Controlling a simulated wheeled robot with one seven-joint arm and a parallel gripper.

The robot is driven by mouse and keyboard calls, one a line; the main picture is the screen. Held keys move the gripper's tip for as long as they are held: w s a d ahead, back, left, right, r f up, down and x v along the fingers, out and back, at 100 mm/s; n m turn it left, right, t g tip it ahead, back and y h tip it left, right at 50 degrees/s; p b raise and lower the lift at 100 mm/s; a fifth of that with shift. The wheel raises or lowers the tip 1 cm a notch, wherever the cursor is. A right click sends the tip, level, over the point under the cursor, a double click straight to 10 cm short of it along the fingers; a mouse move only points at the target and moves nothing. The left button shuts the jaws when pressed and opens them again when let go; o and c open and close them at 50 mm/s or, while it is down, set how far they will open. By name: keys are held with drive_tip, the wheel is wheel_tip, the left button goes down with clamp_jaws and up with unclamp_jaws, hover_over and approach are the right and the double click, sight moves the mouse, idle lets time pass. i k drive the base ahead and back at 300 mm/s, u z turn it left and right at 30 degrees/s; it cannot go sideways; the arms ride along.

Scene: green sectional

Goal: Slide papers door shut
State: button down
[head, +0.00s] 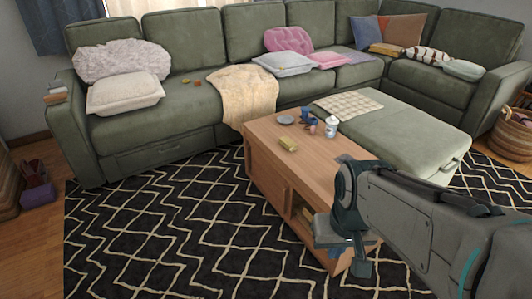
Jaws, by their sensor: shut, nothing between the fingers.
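A wooden coffee table (270,145) stands on the rug in front of the sofa. Its long left side has a plain wooden panel (262,178) toward the far end. Nearer to me is an open dark compartment (298,204) with something pale inside, too small to make out as papers. My gripper (350,264) is shut and empty at the near end of the table, in front of its side. My gripper and arm hide the table's near corner and part of that side. I cannot tell whether the fingers touch the table or a door.
A tin (331,127), blue items (308,116) and a yellow block (289,144) are on the tabletop. A green ottoman (400,125) adjoins the table's right side. The green sofa (190,100) lies behind. The patterned rug (160,230) is clear to the left.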

sight(278, 191)
drive_tip(key=u, duration=0.6)
drive_tip(key=i, duration=1.25)
drive_tip(key=z, duration=0.3)
